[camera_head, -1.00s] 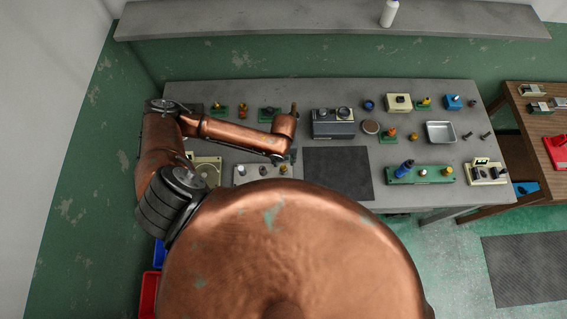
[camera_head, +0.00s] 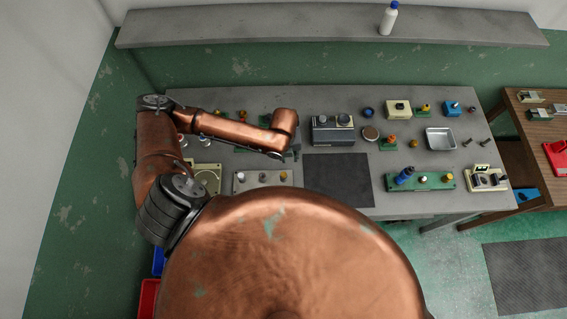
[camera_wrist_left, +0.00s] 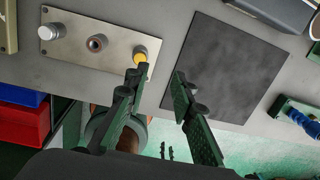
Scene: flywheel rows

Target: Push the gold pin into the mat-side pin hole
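The gold pin (camera_wrist_left: 141,54) stands at the mat-side end of a pale metal plate (camera_wrist_left: 75,57), and it also shows in the head view (camera_head: 283,176). The mat-side pin hole is hidden under the pin; I cannot tell how deep the pin sits. A silver pin (camera_wrist_left: 51,32) stands at the plate's other end, with a brownish ring-like piece (camera_wrist_left: 97,43) between them. My left gripper (camera_wrist_left: 160,77) is open and empty. Its left fingertip appears close to the gold pin in the wrist view; contact is unclear. My right gripper is out of view.
A dark mat (camera_head: 338,180) lies right of the plate. A grey box with knobs (camera_head: 333,130) stands behind the mat. A green block with a blue part (camera_head: 420,182) is further right. Red (camera_wrist_left: 22,125) and blue bins sit below the table edge.

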